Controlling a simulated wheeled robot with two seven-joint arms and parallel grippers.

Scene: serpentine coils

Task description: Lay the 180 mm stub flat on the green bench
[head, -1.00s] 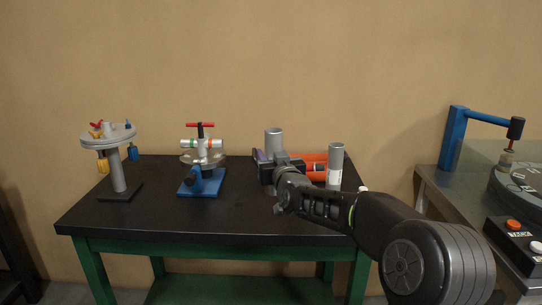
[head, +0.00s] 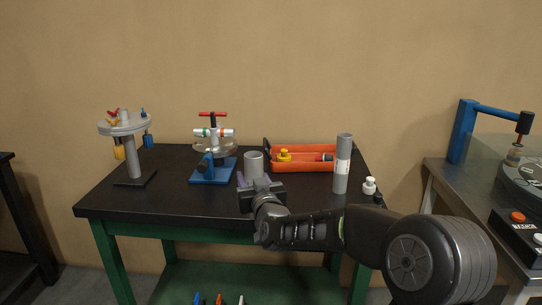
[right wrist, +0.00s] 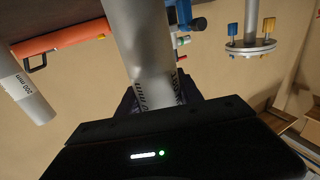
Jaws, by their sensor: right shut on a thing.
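My right gripper (head: 262,190) is shut on a short grey tube (head: 254,164), which stands upright in the jaws over the black-topped bench with green legs (head: 125,203). In the right wrist view the held tube (right wrist: 145,45) runs up from between the jaws, and its dark printed label is only partly visible. I cannot tell whether its lower end touches the bench, because the gripper hides it. A taller grey tube (head: 343,162) stands upright at the right of the bench; its label in the right wrist view (right wrist: 22,90) reads 200 mm. My left gripper is not in view.
Behind the gripper is an orange tray (head: 310,165) with a yellow item. A blue-based clamp stand (head: 212,168) and a round grey stand with hanging tags (head: 128,145) are at left. A small white bottle (head: 369,186) is at right. The bench's front left is clear.

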